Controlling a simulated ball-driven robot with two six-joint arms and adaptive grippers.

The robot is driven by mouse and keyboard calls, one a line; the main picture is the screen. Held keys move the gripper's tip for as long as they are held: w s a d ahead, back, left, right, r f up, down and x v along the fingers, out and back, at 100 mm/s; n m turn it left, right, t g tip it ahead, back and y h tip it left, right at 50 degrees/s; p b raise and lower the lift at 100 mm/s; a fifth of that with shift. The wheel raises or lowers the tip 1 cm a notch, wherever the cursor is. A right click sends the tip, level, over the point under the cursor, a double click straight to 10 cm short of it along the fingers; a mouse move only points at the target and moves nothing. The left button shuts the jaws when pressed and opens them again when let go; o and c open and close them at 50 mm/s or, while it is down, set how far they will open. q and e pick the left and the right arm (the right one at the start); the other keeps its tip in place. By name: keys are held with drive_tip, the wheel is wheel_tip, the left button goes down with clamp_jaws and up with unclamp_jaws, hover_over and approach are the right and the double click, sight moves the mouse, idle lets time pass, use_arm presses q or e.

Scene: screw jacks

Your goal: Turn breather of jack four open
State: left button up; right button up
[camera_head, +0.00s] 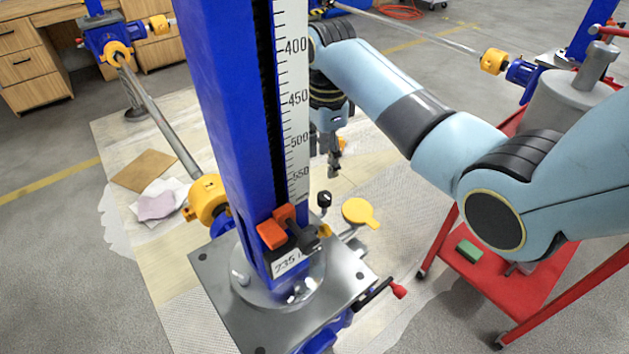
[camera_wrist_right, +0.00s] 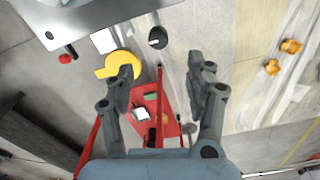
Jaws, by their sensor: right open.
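A jack with a tall blue column (camera_head: 225,110) and a millimetre scale stands on a grey plate (camera_head: 225,290); I see no number four on it. A small black knob (camera_head: 324,199), possibly the breather, stands upright beside the column. A matching black knob shows in the wrist view (camera_wrist_right: 157,38), ahead of the fingers. A yellow round tab (camera_head: 360,212) is next to it, also in the wrist view (camera_wrist_right: 120,64). My right gripper (camera_head: 334,168) is behind the column, partly hidden; in the wrist view (camera_wrist_right: 165,73) its fingers are apart and empty. My left gripper is out of view.
An orange and black clamp (camera_head: 285,232) sits low on the column. A red-handled crank (camera_head: 398,290) sticks out at the plate's right. A red cart (camera_head: 510,285) stands at right, under my right arm. Shafts with yellow couplings (camera_head: 207,200) run to other jacks.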

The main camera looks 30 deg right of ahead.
sight(325, 195)
drive_tip(key=f+b, duration=0.1)
drive_tip(key=f, duration=0.5)
drive_tip(key=shift+s+f, duration=0.2)
wheel_tip(325, 195, down, 3)
drive_tip(key=shift+r+b, duration=0.15)
drive_tip(key=shift+b, duration=0.3)
drive_tip(key=shift+f, duration=0.6)
drive_tip(key=c, duration=0.6)
clamp_jaws()
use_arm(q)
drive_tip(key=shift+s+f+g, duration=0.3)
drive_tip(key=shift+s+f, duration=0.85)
